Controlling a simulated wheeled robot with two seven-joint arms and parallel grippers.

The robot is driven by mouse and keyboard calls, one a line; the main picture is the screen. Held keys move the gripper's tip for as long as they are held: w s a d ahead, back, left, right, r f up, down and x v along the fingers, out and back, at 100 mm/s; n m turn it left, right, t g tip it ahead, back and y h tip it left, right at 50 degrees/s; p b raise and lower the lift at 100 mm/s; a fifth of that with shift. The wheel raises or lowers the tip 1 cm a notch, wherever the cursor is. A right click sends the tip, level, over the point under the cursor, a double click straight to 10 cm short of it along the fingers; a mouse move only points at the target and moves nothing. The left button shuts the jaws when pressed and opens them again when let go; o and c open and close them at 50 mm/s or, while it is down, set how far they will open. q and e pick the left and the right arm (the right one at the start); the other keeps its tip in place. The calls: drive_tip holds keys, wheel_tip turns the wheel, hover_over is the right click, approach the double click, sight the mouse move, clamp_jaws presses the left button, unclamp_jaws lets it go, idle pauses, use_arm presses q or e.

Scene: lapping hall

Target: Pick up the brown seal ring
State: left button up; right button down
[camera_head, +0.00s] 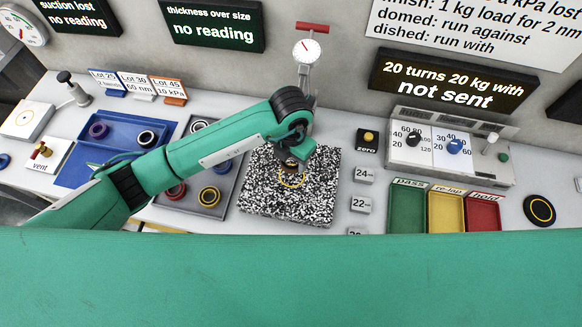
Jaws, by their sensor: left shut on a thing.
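My left arm reaches in from the left over the speckled black-and-white block (262,190). My left gripper (291,163) points down above the middle of that block and is shut on the brown seal ring (290,168). Only a small brown part of the ring shows under the gripper; the rest is hidden by my wrist. A thin yellow circle (293,186) shows on the block just below it. I cannot tell whether the ring touches the block. My right gripper is not in view.
A dial gauge on a stand (306,50) rises just behind the block. Left are a blue tray (75,172) and a grey tray (222,180) with several rings. Right stand weights (362,175), a control box (450,165) and green, yellow and red bins (407,210).

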use_arm(q)
wheel_tip(320, 180, up, 13)
drive_tip(key=b, duration=0.2)
drive_tip(key=shift+b, duration=0.3)
drive_tip(key=shift+a+f, duration=0.1)
